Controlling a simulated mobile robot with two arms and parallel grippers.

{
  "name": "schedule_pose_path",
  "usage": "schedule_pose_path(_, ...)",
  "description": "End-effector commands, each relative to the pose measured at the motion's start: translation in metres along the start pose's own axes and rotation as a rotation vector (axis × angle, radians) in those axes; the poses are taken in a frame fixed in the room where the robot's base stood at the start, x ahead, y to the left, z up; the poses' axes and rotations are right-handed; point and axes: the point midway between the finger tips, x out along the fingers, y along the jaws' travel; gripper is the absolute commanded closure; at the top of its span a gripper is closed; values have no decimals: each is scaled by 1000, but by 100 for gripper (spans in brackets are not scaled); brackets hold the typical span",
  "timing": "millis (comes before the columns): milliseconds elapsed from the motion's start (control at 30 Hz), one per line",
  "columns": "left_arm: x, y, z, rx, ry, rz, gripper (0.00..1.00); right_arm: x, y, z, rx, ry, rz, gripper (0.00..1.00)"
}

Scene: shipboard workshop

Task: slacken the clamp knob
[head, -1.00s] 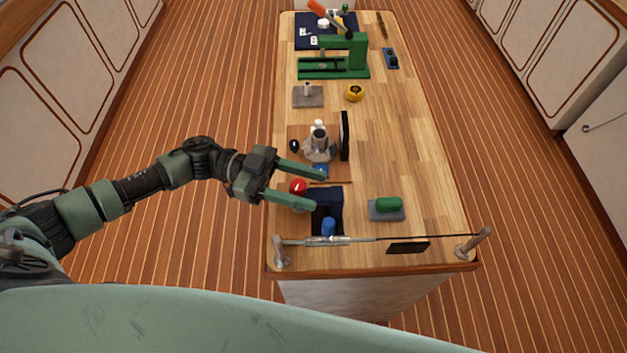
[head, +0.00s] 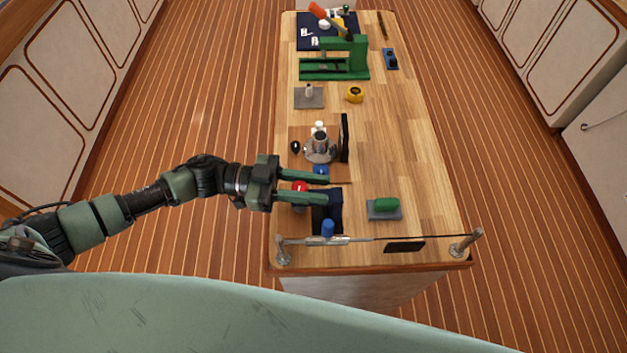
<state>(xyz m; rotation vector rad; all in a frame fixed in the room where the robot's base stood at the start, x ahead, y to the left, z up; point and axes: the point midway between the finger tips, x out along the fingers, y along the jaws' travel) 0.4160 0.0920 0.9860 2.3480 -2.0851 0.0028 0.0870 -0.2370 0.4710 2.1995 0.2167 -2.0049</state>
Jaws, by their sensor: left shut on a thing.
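My left gripper (head: 324,188) reaches in from the left, with one green finger on the far side of the red knob and one on the near side. It is shut on the knob. The fingertips extend past it towards the dark blue block. My right gripper is not in view.
A metal fitting (head: 320,149) and a black upright plate (head: 344,138) stand just beyond. A green piece (head: 386,204) lies right. The bench's right middle is clear.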

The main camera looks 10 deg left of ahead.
Motion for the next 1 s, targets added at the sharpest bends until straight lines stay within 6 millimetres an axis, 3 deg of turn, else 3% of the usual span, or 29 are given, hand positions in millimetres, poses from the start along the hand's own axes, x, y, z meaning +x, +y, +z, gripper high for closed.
schedule_pose_path(33, 0, 1, -7, -7, 1, -46, 100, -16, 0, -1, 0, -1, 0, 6)
schedule_pose_path(133, 0, -2, -5, -5, 1, -124, 100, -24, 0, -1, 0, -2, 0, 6)
schedule_pose_path(567, -1, -6, -1, 1, -1, -178, 100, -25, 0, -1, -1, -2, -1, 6)
schedule_pose_path(600, -1, -6, -1, 1, -1, -178, 61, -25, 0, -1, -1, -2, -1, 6)
schedule_pose_path(633, -1, -6, -1, 1, -1, -177, 52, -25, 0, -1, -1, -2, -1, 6)
schedule_pose_path(1000, -4, -5, 1, 0, -3, -177, 50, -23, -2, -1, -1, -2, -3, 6)
